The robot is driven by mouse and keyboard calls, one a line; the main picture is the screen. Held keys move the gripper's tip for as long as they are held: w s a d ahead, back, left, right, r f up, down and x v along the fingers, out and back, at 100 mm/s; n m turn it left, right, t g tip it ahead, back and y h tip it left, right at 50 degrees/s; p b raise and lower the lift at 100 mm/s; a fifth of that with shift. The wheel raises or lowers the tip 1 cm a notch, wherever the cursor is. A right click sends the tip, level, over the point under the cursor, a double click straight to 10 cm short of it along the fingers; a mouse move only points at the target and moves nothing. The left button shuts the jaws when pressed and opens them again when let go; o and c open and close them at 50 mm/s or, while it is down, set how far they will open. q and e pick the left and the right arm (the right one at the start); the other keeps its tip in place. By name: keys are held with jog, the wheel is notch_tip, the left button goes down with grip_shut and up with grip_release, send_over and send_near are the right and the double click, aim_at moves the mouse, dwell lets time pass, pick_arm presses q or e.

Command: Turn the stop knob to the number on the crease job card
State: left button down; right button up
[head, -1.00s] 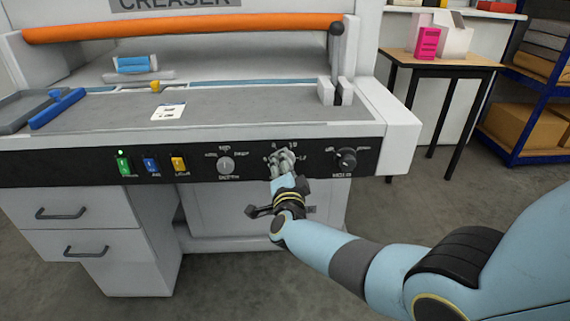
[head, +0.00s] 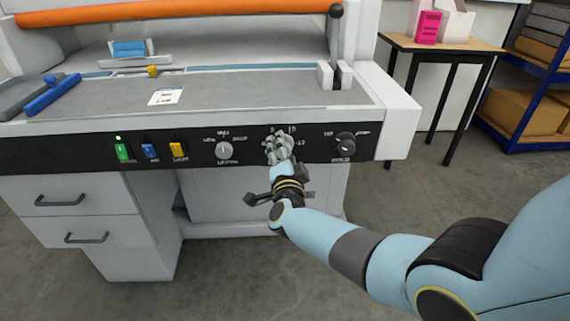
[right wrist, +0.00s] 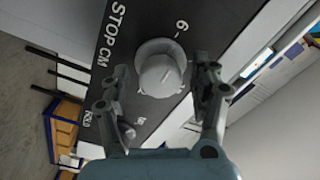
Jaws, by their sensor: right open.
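The stop knob (right wrist: 160,76) is a round grey knob on the black control panel (head: 200,150), beside "STOP CM" lettering in the right wrist view. A "6" and a "15" show around it; I cannot read its setting surely. My right gripper (head: 278,148) is open in front of it and hides it in the head view. In the right wrist view the fingers (right wrist: 165,92) stand on either side of the knob, apart from it as far as I can tell. The white job card (head: 166,97) lies on the grey creaser bed; its print is too small to read. My left gripper is out of view.
Another grey knob (head: 224,150) is left of my gripper, and a black knob (head: 346,143) is right. Green (head: 122,150), blue (head: 149,150) and yellow (head: 177,149) switches are further left. A side table (head: 445,43) stands at the right, with clear floor before it.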

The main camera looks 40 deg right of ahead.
jog(key=v, duration=1.1)
jog(key=shift+s+a, duration=0.1)
jog(key=s+a+f+n+g+y, duration=0.1)
jog(key=s+f+n+g+y, duration=0.4)
jog(key=s+f, duration=0.7)
jog(key=s+f+n+g+y, duration=0.1)
jog(key=s+f+n+y, duration=0.2)
jog(key=s+f+n, duration=0.65)
jog(key=s+d+f+n+g, duration=0.1)
jog(key=s+f+n+g, duration=0.1)
jog(key=s+f+g, duration=0.2)
jog(key=s+f+n+g, duration=0.2)
jog(key=s+f, duration=0.8)
jog(key=s, duration=1)
jog(key=g, duration=0.2)
jog(key=shift+s+d+f+g, duration=0.2)
jog(key=shift+d+g, duration=0.1)
jog(key=shift+d, duration=0.05)
